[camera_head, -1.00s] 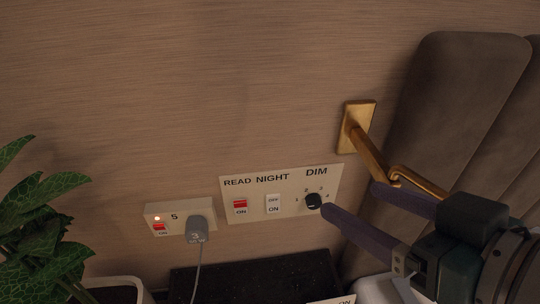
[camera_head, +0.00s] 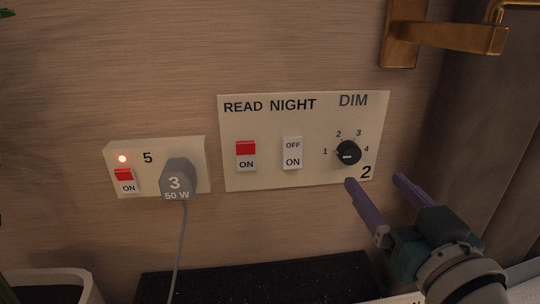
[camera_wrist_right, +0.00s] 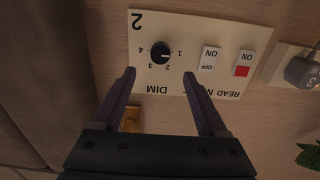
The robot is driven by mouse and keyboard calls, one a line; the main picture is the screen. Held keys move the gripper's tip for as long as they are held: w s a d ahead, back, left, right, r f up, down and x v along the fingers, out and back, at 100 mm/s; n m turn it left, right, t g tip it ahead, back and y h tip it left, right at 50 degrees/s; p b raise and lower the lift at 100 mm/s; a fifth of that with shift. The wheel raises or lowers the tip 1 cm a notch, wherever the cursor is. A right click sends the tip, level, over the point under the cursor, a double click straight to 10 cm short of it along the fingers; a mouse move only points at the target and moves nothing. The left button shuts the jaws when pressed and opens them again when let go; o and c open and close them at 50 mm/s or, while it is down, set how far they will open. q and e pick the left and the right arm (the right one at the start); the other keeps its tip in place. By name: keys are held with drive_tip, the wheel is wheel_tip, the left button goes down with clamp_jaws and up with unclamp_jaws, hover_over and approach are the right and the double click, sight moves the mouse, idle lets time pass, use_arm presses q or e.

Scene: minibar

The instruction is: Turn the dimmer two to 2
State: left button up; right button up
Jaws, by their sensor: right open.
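Dimmer two is a round black knob (camera_head: 348,153) under the word DIM on a cream wall panel (camera_head: 205,120), with a large 2 below it. The numbers 1 to 4 run around the knob, and its white mark points toward the 1 side. The knob also shows in the right wrist view (camera_wrist_right: 160,53), upside down. My right gripper (camera_head: 374,180) is open and empty, its purple fingertips below and to the right of the knob, apart from it. In the wrist view the fingertips (camera_wrist_right: 159,69) sit on either side of the knob's line. My left gripper is not in view.
The same panel has a READ switch (camera_head: 246,155) and a NIGHT switch (camera_head: 292,153). To the left is a socket with a grey plug (camera_head: 177,180) and hanging cord. A dark speckled surface (camera_head: 260,280) lies below.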

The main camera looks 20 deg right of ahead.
sight(353, 154)
drive_tip(key=b+x, duration=0.1)
drive_tip(key=x, duration=0.7)
drive_tip(key=shift+w, duration=0.3)
clamp_jaws()
